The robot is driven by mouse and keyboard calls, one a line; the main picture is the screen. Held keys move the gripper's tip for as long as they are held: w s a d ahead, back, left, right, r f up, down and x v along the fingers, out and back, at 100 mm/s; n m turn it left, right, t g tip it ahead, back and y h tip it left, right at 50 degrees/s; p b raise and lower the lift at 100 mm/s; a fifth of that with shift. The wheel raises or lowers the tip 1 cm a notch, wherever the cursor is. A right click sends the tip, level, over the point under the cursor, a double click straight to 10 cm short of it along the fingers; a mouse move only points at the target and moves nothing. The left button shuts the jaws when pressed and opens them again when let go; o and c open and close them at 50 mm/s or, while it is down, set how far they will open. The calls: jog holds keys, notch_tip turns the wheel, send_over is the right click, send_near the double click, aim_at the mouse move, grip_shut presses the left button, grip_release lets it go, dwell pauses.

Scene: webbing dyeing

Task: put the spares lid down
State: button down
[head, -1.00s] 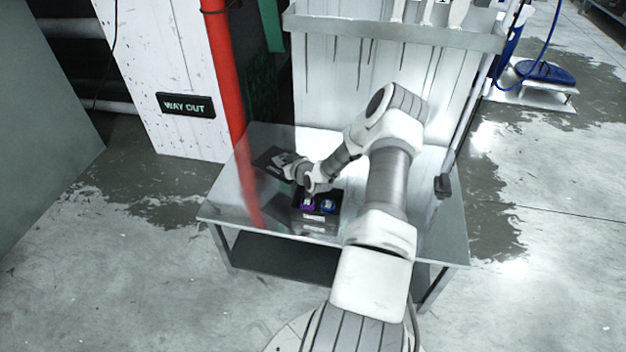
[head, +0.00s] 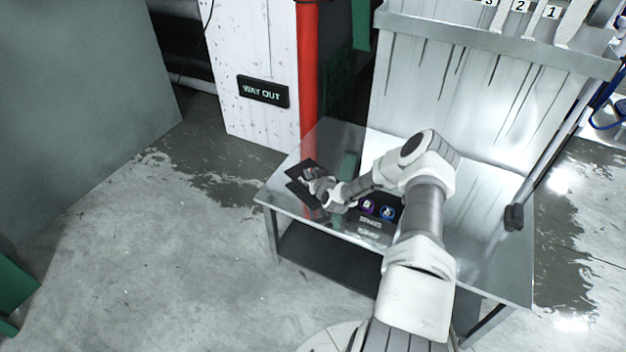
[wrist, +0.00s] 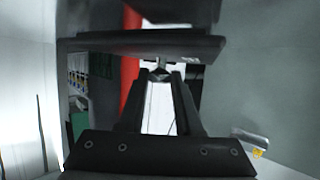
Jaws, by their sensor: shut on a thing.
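The spares lid (head: 303,196) is a dark flat plate in the head view, at the left end of the metal table. My gripper (head: 312,177) is shut on it and partly covers it. In the wrist view the lid (wrist: 140,45) runs edge-on across the top, at the tips of my gripper (wrist: 160,73). I cannot tell whether the lid touches the table. The dark spares box (head: 372,228) stands open on the table to the right of the lid, with a purple and a blue round item showing inside. My arm hides part of it.
The metal table (head: 480,265) has bare top at its right side. A red pipe (head: 308,75) rises behind the table's left part, beside a white panel with a WAY OUT sign (head: 262,91). A pale drip-streaked board (head: 470,100) stands along the table's back.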

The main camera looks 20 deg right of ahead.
jog(key=shift+f, duration=1.05)
jog(key=shift+f+b, duration=0.2)
jog(key=shift+b, duration=0.25)
jog(key=c, duration=0.6)
grip_release()
jog(key=shift+r, duration=0.1)
jog(key=shift+r+p, duration=0.15)
jog(key=shift+p, duration=0.15)
jog(key=shift+s+r, duration=0.15)
jog(key=shift+s, duration=0.1)
jog(key=p+v, duration=0.3)
jog(key=v, duration=0.8)
jog(key=shift+s+p, duration=0.2)
jog(key=shift+p, duration=0.1)
